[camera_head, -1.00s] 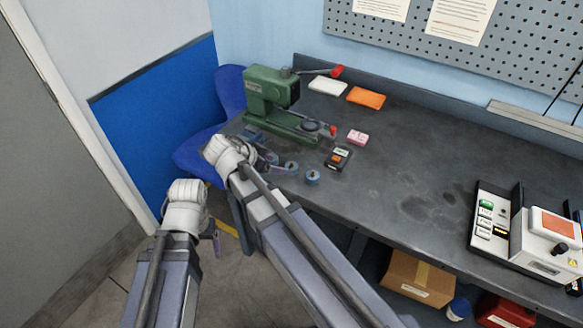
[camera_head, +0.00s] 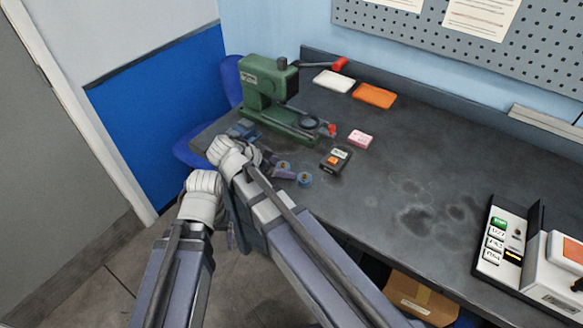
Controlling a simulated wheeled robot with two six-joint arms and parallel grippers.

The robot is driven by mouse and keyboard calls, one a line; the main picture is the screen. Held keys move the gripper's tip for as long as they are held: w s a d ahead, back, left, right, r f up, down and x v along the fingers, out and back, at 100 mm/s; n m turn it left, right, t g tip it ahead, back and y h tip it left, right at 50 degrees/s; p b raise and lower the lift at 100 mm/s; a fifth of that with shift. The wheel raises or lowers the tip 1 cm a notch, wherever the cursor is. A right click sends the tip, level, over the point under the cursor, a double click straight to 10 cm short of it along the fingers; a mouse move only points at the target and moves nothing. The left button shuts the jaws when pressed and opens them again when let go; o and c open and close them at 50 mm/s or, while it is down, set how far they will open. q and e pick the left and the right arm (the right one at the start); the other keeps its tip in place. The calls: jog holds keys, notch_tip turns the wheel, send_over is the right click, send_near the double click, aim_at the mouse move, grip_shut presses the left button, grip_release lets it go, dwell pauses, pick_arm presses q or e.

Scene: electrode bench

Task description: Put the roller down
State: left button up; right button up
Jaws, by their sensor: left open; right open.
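No roller can be made out clearly. Two small blue round pieces, a rear one (camera_head: 284,165) and a front one (camera_head: 304,179), sit near the bench's front left edge. My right gripper (camera_head: 275,164) is over that edge beside them, its jaws open. My own wrist partly hides it, and I cannot tell whether it touches either piece. My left gripper (camera_head: 230,237) hangs lower, in front of the bench, mostly hidden behind its wrist, open with nothing visible in it. The dark bench top (camera_head: 400,165) carries the pieces.
A green press (camera_head: 268,88) with red-tipped levers stands behind my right gripper. A black box (camera_head: 336,160), a pink block (camera_head: 361,139), a white pad (camera_head: 334,81) and an orange pad (camera_head: 374,95) lie nearby. A white device (camera_head: 497,245) stands at right. The middle bench is clear.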

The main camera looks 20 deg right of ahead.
jog(key=shift+s+a+r, duration=0.1)
jog(key=shift+a+r, duration=0.05)
jog(key=shift+a, duration=0.1)
jog(key=shift+c, duration=0.2)
jog(key=shift+d, duration=0.1)
jog(key=c, duration=0.3)
grip_shut()
